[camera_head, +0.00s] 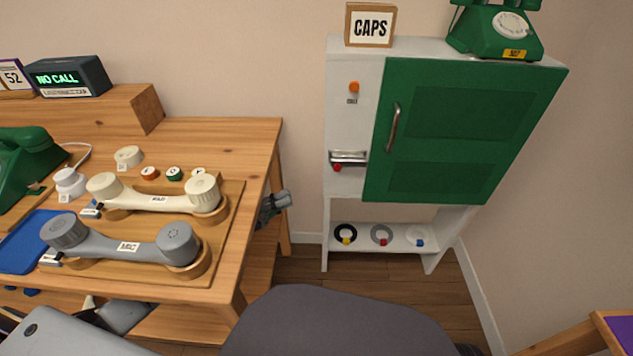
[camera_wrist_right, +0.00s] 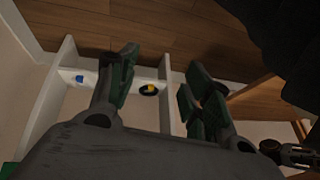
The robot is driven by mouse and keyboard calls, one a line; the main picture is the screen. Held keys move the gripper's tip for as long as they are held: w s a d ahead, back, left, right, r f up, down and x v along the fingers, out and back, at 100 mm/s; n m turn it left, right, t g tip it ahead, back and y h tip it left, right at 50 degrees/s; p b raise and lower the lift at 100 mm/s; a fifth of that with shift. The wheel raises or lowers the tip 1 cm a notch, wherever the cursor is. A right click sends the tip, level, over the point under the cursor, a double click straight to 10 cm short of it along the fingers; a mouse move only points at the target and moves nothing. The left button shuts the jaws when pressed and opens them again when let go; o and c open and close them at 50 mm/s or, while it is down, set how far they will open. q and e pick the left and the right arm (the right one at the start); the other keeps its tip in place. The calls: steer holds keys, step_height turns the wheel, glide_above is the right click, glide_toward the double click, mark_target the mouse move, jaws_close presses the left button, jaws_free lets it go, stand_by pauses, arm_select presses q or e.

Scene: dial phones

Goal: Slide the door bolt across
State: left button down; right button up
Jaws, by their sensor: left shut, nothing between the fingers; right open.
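The door bolt (camera_head: 348,157) is a short silver bar on the white front panel of the cabinet, left of the green door (camera_head: 450,130). A red knob (camera_head: 337,168) sits below the bolt's left end. The bolt's right end lies close to the door's left edge; I cannot tell whether it overlaps it. The door looks closed. My left gripper (camera_head: 279,204) is shut and empty beside the wooden table's right edge, left of and apart from the cabinet. My right gripper (camera_wrist_right: 160,88) is open and empty in the right wrist view, with the cabinet's low shelf beyond it.
The door has a metal handle (camera_head: 393,127). An orange button (camera_head: 354,87) is above the bolt. A CAPS sign (camera_head: 370,27) and green phone (camera_head: 497,30) stand on top. Rings lie on the low shelf (camera_head: 362,245). The table (camera_head: 240,150) holds cream and grey handsets.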

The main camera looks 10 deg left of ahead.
arm_select(q)
steer(key=shift+d+r, duration=0.1)
steer(key=shift+d, duration=0.05)
steer(key=b, duration=0.2)
glide_toward(349, 166)
step_height(349, 166, up, 2)
steer(key=s, duration=0.2)
steer(key=shift+w+d+r, duration=0.1)
steer(key=shift+d+r, duration=0.25)
steer(key=shift+d, duration=0.25)
steer(key=shift+w+d+r, duration=0.15)
steer(key=shift+d+r, duration=0.2)
steer(key=shift+d, duration=0.3)
arm_select(e)
steer(key=shift+m+t+y, duration=0.3)
steer(key=shift+t+y, duration=0.1)
steer(key=shift+t, duration=0.1)
steer(key=f, duration=0.2)
steer(key=a+f, duration=0.1)
steer(key=f, duration=0.2)
steer(key=shift+f, duration=0.2)
arm_select(q)
steer(key=shift+d, duration=0.1)
arm_select(e)
steer(key=shift+w+r, duration=0.1)
